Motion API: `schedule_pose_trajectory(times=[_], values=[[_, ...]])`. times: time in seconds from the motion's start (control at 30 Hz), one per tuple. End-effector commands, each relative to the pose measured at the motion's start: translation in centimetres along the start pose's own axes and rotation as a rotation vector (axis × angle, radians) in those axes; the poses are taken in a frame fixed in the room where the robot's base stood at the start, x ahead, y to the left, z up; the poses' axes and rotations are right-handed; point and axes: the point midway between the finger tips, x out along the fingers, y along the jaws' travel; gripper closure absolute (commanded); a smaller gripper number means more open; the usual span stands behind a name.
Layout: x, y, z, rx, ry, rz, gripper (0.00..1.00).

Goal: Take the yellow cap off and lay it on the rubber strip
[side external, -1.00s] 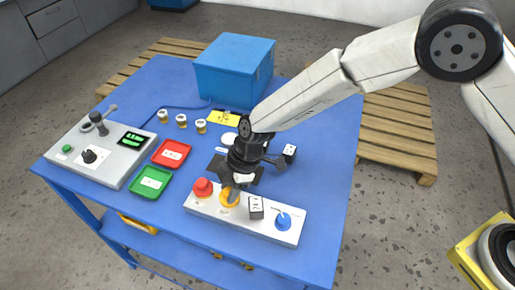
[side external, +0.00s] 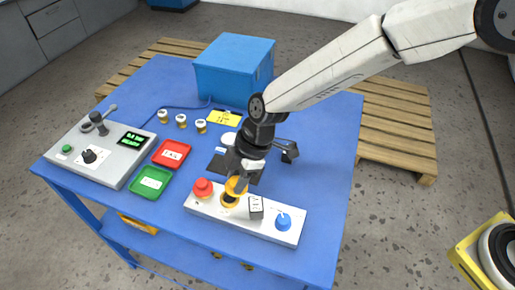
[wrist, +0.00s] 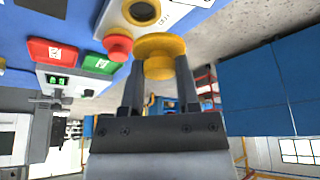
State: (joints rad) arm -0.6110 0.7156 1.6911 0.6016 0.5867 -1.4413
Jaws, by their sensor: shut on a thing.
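My gripper (side external: 238,176) is shut on the yellow cap (side external: 236,187), a round knob-like piece. In the wrist view the cap (wrist: 160,50) sits between my two fingers (wrist: 160,78). The cap is lifted just above a yellow ring (side external: 229,202) with a dark opening on the white control box (side external: 255,225). The ring also shows apart from the cap in the wrist view (wrist: 143,13). A dark flat mat (side external: 216,165), seemingly the rubber strip, lies on the blue table behind the box, partly hidden by my gripper.
A red mushroom button (side external: 203,187) is left of the ring; a black-and-white switch (side external: 256,207) and blue knob (side external: 283,221) are right. Red (side external: 171,153) and green (side external: 150,182) trays and a grey console (side external: 100,150) stand left. A blue box (side external: 235,70) stands behind.

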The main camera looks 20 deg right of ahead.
Motion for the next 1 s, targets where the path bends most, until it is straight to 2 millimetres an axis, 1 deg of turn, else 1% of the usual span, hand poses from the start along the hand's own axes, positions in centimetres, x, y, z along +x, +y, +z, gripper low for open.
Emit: schedule_pose_trajectory(times=[0.03,0.2,0.5,0.73,1.0], values=[[-0.9,-0.5,0.0,-0.001,0.001,0.002,1.0],[-3.2,-2.0,0.1,-0.002,0.001,0.002,1.0],[-6.2,-5.7,1.6,-0.001,0.001,0.0,1.0],[-7.9,-8.0,2.6,-0.001,0.001,0.0,1.0],[-8.9,-9.4,3.2,-0.001,0.0,0.0,1.0]])
